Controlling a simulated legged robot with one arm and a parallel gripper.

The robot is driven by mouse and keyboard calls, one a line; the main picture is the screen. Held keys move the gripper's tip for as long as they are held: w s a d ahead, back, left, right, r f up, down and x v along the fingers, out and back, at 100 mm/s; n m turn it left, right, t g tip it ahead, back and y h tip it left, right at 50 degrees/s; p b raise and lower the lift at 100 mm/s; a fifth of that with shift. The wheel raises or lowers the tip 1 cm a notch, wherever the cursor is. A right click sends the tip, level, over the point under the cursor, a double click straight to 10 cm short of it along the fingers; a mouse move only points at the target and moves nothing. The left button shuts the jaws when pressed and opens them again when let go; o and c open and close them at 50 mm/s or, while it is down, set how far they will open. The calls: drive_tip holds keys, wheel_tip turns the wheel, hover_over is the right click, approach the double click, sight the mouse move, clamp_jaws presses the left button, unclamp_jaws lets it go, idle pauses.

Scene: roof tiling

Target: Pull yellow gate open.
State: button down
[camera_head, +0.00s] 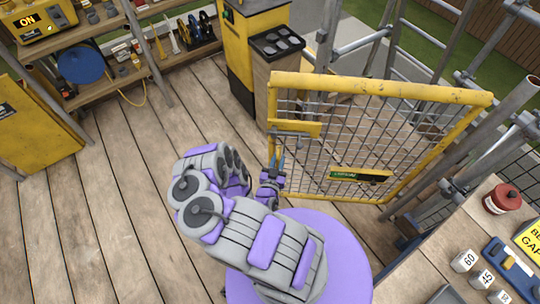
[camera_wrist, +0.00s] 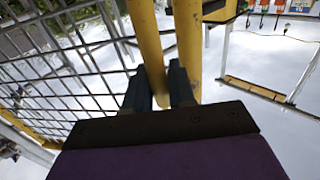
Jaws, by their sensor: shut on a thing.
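The yellow gate (camera_head: 375,92) has a tubular yellow frame, wire mesh and a small label plate. It stands right of centre in the head view, and its free edge is on the left. My gripper (camera_head: 275,168) is at that left edge, at the lower part. In the wrist view, my gripper (camera_wrist: 162,92) has one dark finger on each side of a yellow tube of the gate (camera_wrist: 150,45), shut on it. The mesh lies to the left there. The exact contact is small in the head view.
Wooden shelves (camera_head: 125,75) with tools stand at the back left. A yellow cabinet (camera_head: 255,40) and a bin (camera_head: 277,42) are behind the gate. Scaffold poles (camera_head: 475,155) flank the gate's right side. A workbench (camera_head: 480,220) is at the lower right. Plank floor (camera_head: 120,180) at left is clear.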

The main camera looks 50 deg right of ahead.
drive_tip(key=shift+v, duration=0.8)
drive_tip(key=shift+w+d+f, duration=0.1)
drive_tip(key=shift+d+f, duration=0.05)
drive_tip(key=shift+d, duration=0.25)
drive_tip(key=c, duration=1.3)
unclamp_jaws()
drive_tip(key=shift+c, duration=0.2)
drive_tip(key=shift+o, duration=1.2)
drive_tip(key=shift+a, duration=0.3)
drive_tip(key=shift+d, duration=0.2)
